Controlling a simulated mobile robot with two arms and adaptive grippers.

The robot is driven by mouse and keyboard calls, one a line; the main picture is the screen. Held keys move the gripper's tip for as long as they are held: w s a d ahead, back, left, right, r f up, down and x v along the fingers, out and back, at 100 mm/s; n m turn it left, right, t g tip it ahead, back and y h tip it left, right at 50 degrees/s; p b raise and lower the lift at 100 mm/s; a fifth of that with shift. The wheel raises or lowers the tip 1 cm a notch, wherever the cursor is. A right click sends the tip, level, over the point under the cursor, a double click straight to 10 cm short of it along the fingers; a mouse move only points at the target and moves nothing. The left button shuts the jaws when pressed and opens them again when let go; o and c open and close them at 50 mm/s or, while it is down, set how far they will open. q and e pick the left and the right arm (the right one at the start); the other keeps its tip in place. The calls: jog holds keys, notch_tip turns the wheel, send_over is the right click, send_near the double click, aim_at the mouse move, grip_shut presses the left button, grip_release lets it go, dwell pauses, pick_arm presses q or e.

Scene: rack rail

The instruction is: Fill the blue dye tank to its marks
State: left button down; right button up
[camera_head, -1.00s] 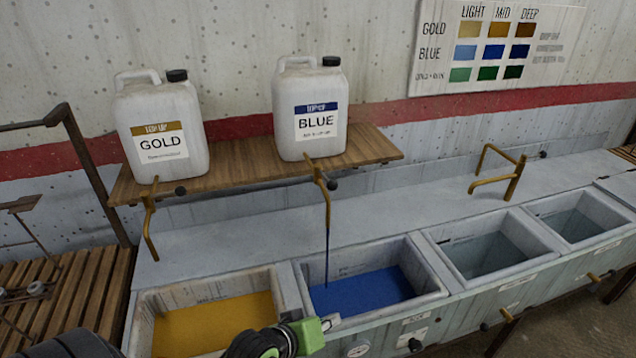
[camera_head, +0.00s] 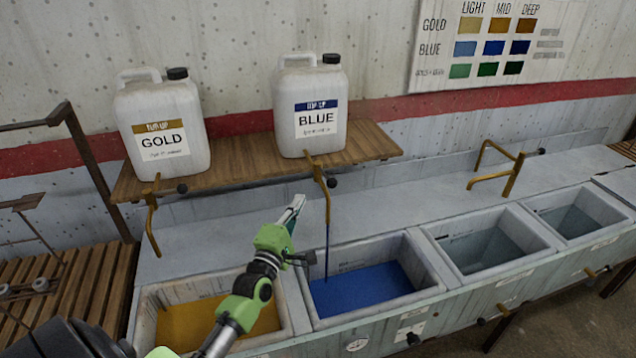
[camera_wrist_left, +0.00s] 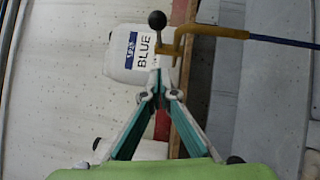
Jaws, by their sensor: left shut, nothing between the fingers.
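The blue dye tank (camera_head: 432,292) holds blue liquid below its rim. Faint marks show on its inner back wall, too small to read. A thin blue stream (camera_head: 327,245) falls into it from the brass tap (camera_head: 327,202) under the white BLUE jug (camera_head: 311,108). My left gripper (camera_head: 299,203) is raised just left of the tap, its fingers shut and empty. In the left wrist view, the fingertips (camera_wrist_left: 160,76) point toward the tap's black knob (camera_wrist_left: 157,20), with a visible gap. The BLUE jug (camera_wrist_left: 130,52) and stream (camera_wrist_left: 285,41) also show there. My right gripper is out of view.
The GOLD jug (camera_head: 160,125) stands on the same wooden shelf (camera_head: 235,172), with its own tap (camera_head: 151,220) above the gold tank (camera_head: 143,320). Two more tanks lie to the right, with a brass spout (camera_head: 500,175) behind them. A colour chart (camera_head: 497,45) hangs on the wall.

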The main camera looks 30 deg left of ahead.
aim_at(327, 177)
pick_arm(q)
jog(key=w+d+r+p, duration=0.1)
jog(key=w+p, duration=0.1)
jog(key=w, duration=0.6)
jog(key=shift+r+p, duration=0.2)
jog(key=shift+p, duration=0.2)
jog(key=shift+f, duration=0.1)
